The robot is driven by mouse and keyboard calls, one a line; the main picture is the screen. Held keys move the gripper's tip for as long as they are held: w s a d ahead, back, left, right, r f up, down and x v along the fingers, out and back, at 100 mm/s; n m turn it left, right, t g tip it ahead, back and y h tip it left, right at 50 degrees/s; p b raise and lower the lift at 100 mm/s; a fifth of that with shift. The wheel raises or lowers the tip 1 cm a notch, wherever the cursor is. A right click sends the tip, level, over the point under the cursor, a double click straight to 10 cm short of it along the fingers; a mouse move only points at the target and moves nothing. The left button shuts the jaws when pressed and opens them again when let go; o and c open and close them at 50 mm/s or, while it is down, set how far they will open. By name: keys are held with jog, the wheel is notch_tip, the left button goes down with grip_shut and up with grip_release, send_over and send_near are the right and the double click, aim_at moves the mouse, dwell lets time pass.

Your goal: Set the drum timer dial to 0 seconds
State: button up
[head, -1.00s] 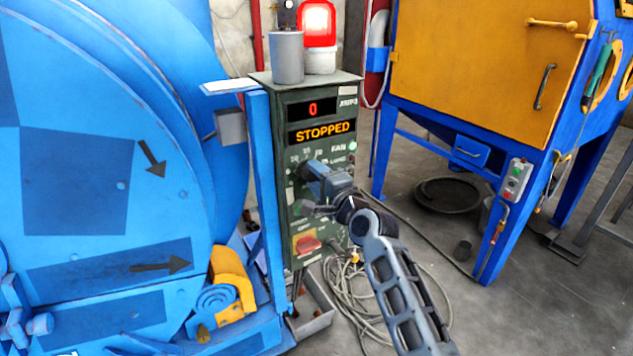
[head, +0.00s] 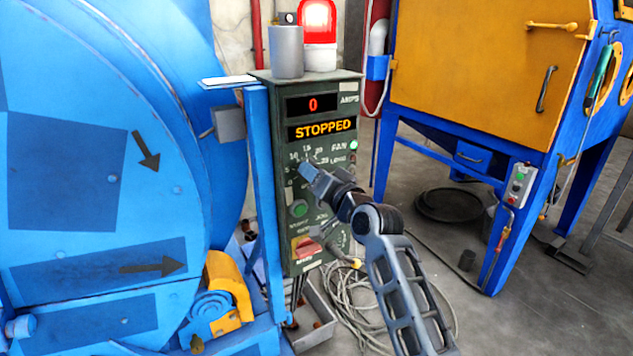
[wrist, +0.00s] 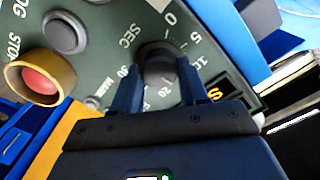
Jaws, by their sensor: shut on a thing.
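The green control panel (head: 337,170) stands at the middle of the head view, with a red "0" readout and an orange "STOPPED" display. The timer dial (wrist: 158,66) is a dark round knob in the wrist view, ringed by the marks 0, 5, 10, 20 and 30 and the word SEC. My gripper (head: 308,172) reaches the panel from the right. Its two blue fingers (wrist: 160,82) are shut on the dial, one on each side. The dial's pointer is hidden, so its setting cannot be told. In the head view my gripper covers most of the dial.
A green button (head: 299,208) and a red switch (head: 305,246) sit below the dial. In the wrist view, a red stop button (wrist: 40,82) in a yellow collar lies left. The blue drum (head: 100,180) stands close left. A coiled cable (head: 345,300) lies on the floor.

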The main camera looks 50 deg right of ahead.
jog(key=n+b, duration=0.4)
jog(key=n, duration=0.7)
jog(key=n+b, duration=0.5)
jog(key=n, duration=0.7)
jog(key=shift+a+f, duration=0.1)
jog(key=shift+f, duration=0.1)
dwell(0.4)
jog(key=o, duration=1)
jog(key=shift+r, duration=0.1)
jog(key=shift+o, duration=0.2)
